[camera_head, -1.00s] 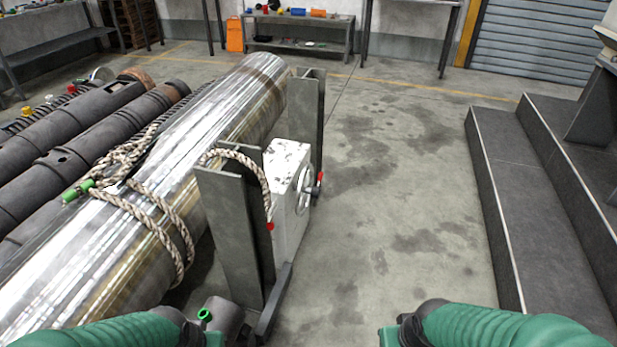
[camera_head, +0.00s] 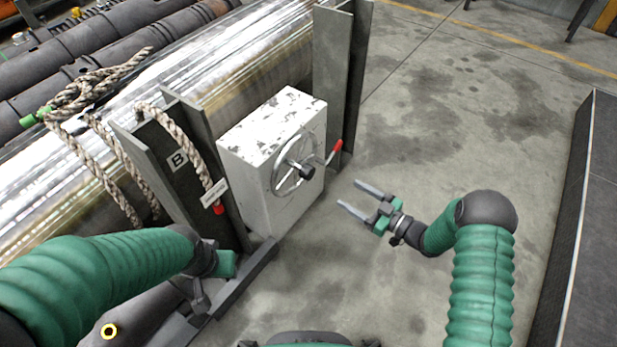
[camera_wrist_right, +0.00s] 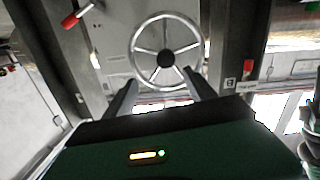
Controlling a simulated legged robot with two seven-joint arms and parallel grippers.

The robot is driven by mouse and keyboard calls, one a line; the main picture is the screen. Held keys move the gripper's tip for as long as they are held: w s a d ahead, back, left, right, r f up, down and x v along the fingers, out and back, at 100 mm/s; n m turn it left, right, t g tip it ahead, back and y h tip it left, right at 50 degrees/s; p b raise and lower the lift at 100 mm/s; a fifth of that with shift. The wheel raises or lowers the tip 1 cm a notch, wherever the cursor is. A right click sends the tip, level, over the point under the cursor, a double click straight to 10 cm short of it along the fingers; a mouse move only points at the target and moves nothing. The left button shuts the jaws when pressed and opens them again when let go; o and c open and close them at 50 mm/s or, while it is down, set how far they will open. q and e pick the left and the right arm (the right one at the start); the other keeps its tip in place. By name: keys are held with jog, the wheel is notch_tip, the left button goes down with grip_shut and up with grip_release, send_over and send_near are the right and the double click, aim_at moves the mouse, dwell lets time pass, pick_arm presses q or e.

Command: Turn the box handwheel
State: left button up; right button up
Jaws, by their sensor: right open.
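The box (camera_head: 262,140) is white with worn, speckled paint and stands against the large metal cylinder. Its spoked metal handwheel (camera_head: 299,163), with a dark hub, is on the side facing right. A red-handled lever (camera_head: 335,151) sits beside the wheel. My right gripper (camera_head: 349,194) is open and empty, to the right of the wheel and apart from it, fingers pointing at it. In the right wrist view the handwheel (camera_wrist_right: 166,58) appears ahead, beyond the open fingers (camera_wrist_right: 163,86). My left gripper (camera_head: 205,280) is low, left of the box; its fingers are unclear.
Upright steel plates (camera_head: 335,75) flank the box. A rope (camera_head: 185,145) with a red end hangs over the near plate, left of the box. A dark step (camera_head: 590,200) runs along the right. The floor (camera_head: 430,110) right of the box is clear.

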aim_at(312, 174)
jog(key=shift+y, duration=0.4)
jog(key=b+x, duration=0.2)
jog(key=x, duration=0.3)
jog(key=b+x, duration=0.3)
jog(key=x, duration=0.2)
jog(key=s+b+x, duration=0.1)
jog(key=b+x, duration=0.1)
jog(key=x, duration=0.4)
jog(key=shift+w+a+f+b, duration=0.15)
jog(key=shift+a+f+b, duration=0.1)
jog(key=shift+a+b, duration=0.15)
jog(key=shift+w+a+r, duration=0.1)
jog(key=shift+w+a, duration=0.05)
jog(key=shift+a, duration=0.05)
pick_arm(q)
jog(key=s+x, duration=0.1)
jog(key=x, duration=0.6)
jog(key=shift+s+a+f, duration=0.3)
jog(key=shift+s+f, duration=0.1)
jog(key=shift+f, duration=0.2)
pick_arm(e)
jog(key=shift+r, duration=0.1)
grip_shut()
